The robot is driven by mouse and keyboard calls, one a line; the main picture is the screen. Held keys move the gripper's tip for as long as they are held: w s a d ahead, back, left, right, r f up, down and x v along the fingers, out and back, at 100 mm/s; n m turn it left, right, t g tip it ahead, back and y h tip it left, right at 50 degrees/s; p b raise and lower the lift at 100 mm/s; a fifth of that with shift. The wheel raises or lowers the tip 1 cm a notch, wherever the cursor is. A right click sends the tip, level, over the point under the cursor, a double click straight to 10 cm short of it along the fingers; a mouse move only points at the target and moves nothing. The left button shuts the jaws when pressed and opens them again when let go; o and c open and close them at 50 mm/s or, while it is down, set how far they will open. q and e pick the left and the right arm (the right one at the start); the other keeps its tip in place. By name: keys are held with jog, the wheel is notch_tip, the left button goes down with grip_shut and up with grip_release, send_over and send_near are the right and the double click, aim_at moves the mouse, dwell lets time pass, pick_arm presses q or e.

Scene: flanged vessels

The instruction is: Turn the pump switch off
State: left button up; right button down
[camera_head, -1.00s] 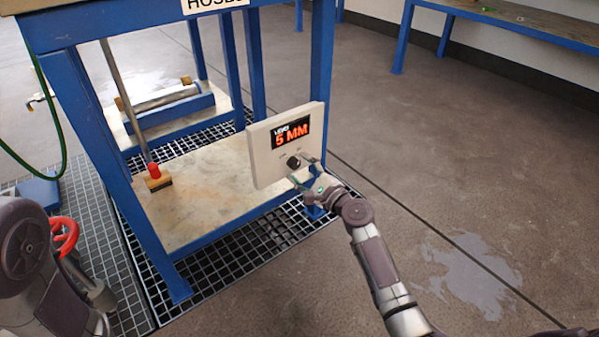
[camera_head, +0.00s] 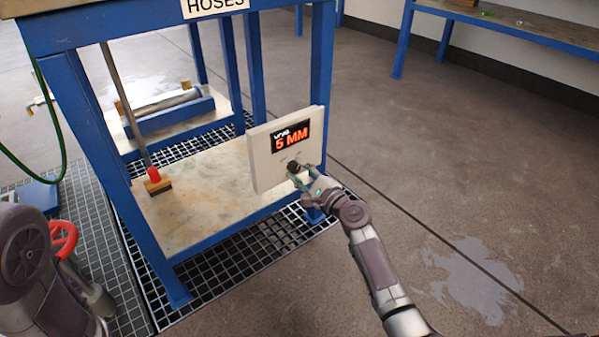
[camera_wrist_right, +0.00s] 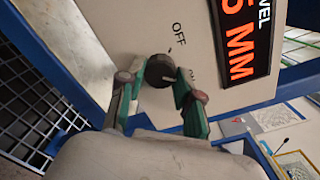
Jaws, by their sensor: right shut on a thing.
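The pump switch is a round black knob on a pale panel (camera_head: 268,165) fixed to the blue frame; the panel's red display reads "5 MM". In the right wrist view the knob (camera_wrist_right: 159,70) sits between my fingers, with "OFF" printed above it and another label, partly hidden by a finger, to its right. A light mark on the knob's edge points up toward the right of "OFF". My right gripper (camera_head: 299,173) is shut on the knob; its two green-padded fingers (camera_wrist_right: 155,85) flank it.
A blue workbench (camera_head: 150,235) with a pale lower shelf stands behind the panel, over floor grating (camera_head: 240,262). A brush with a red collar (camera_head: 154,174) leans on the shelf. A red handwheel (camera_head: 64,238) is at left. Open floor lies to the right.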

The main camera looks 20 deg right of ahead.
jog(key=n+b, duration=0.1)
jog(key=n, duration=0.3)
jog(key=shift+f+b, duration=0.1)
jog(key=shift+b, duration=0.3)
jog(key=n+b, duration=0.1)
jog(key=n, duration=0.7)
jog(key=shift+b, duration=0.4)
jog(key=shift+n, duration=2)
jog(key=c, duration=0.8)
grip_release()
jog(key=shift+o, duration=0.2)
